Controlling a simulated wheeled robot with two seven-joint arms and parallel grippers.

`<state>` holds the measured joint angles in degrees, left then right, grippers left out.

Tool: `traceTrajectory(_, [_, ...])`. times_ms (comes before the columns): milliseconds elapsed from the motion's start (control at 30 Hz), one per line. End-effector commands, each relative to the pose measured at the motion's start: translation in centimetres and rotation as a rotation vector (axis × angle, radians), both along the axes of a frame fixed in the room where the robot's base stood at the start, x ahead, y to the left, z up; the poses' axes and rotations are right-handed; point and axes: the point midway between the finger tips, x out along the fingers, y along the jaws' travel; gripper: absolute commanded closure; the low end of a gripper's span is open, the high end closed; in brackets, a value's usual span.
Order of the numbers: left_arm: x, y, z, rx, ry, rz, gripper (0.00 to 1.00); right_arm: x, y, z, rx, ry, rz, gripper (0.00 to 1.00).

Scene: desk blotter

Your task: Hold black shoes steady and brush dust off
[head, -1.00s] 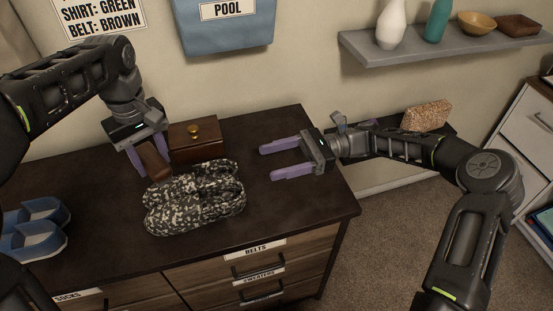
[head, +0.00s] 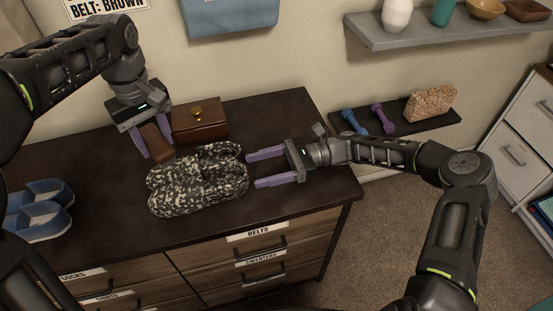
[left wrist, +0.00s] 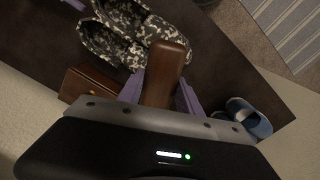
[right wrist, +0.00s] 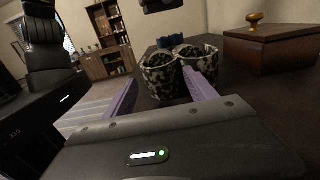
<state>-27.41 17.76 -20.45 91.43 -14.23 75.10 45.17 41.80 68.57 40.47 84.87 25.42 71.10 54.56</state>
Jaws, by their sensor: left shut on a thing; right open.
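A pair of black-and-white mottled shoes (head: 198,180) sits side by side on the dark dresser top; no plain black shoes show. They also appear in the left wrist view (left wrist: 120,35) and the right wrist view (right wrist: 163,78). My left gripper (head: 153,147) is shut on a brown wooden brush (head: 157,143), just behind the shoes' left end. The brush handle shows in the left wrist view (left wrist: 165,72); its bristles are hidden. My right gripper (head: 253,169) is open, its fingertips close to the shoes' right end. In the right wrist view the shoes appear ahead, between the fingers.
A brown box with a gold knob (head: 199,122) stands behind the shoes. Blue slippers (head: 40,212) sit at the dresser's left. A low dark shelf (head: 415,125) at right holds dumbbells and a speckled object. The dresser top in front of the shoes is clear.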

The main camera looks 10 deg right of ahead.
Motion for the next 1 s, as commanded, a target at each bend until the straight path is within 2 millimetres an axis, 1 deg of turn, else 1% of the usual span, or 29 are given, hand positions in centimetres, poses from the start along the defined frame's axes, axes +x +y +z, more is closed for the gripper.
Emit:
traceTrajectory(33, [0.0,0.0,0.0,0.0,0.0,0.0,0.91,-0.2,0.8,0.1,0.002,0.0,0.002,0.35])
traceTrajectory(100, [0.0,0.0,0.0,0.0,0.0,0.0,0.91,-0.3,1.6,0.1,0.001,-0.001,0.002,0.35])
traceTrajectory(200, [0.0,0.0,0.0,0.0,0.0,0.0,0.91,-0.4,2.3,0.0,0.0,-0.001,0.0,0.35])
traceTrajectory(333, [0.0,0.0,0.0,0.0,0.0,0.0,0.91,-0.5,2.7,0.1,0.0,-0.001,0.0,0.35])
traceTrajectory(567, [0.0,0.0,0.0,0.0,0.0,0.0,0.91,-0.5,2.7,0.1,0.0,-0.001,0.0,0.35])
traceTrajectory(1000, [0.0,0.0,0.0,0.0,0.0,0.0,0.91,-0.5,2.7,0.1,0.0,-0.001,-0.001,0.71])
